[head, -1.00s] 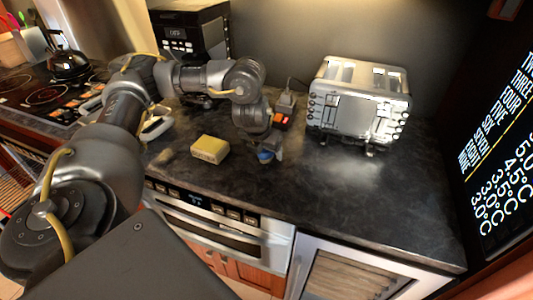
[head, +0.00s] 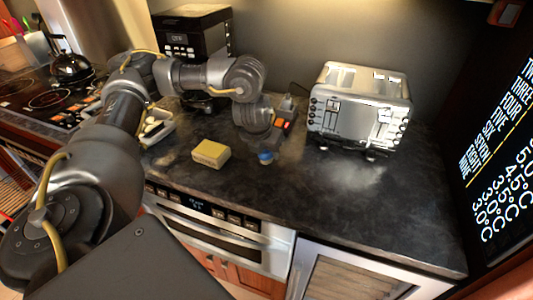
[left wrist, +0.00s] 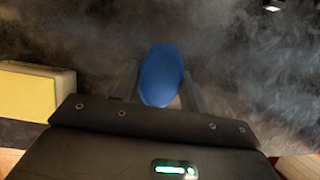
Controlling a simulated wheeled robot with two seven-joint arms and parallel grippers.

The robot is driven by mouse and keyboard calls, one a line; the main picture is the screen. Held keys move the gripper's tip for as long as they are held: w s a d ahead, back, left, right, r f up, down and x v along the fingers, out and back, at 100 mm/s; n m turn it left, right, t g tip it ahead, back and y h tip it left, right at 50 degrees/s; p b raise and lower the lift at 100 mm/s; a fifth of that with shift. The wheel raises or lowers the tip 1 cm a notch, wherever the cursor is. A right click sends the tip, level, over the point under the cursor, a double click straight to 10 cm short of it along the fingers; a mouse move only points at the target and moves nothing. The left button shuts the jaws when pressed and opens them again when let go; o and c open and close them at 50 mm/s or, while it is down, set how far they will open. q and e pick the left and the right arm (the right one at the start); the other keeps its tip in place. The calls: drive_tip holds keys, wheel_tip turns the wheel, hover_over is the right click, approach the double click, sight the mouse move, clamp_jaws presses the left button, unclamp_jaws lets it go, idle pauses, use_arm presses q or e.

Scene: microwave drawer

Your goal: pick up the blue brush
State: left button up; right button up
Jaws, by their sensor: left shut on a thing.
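The blue brush (head: 265,158) is a small blue rounded shape low at my left gripper in the head view, just above or on the dark countertop; I cannot tell which. In the left wrist view its blue oval end (left wrist: 161,75) sits between the two grey fingers. My left gripper (head: 269,150) is shut on the brush; the wrist view shows its fingers (left wrist: 163,90) on either side. The rest of the brush is hidden. My right gripper is not in view.
A yellow block (head: 210,153) lies left of the gripper. A silver toaster (head: 360,105) stands to the right, and a black coffee machine (head: 190,40) at the back left. The dark counter (head: 330,200) is clear in front of the toaster.

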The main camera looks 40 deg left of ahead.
use_arm(q)
drive_tip(key=s+a+r+p, duration=0.5)
drive_tip(key=s+a+r, duration=0.1)
drive_tip(key=s+r, duration=0.5)
drive_tip(key=shift+s+a+r+p, duration=0.15)
drive_tip(key=shift+s+a+p, duration=0.15)
drive_tip(key=shift+s, duration=0.4)
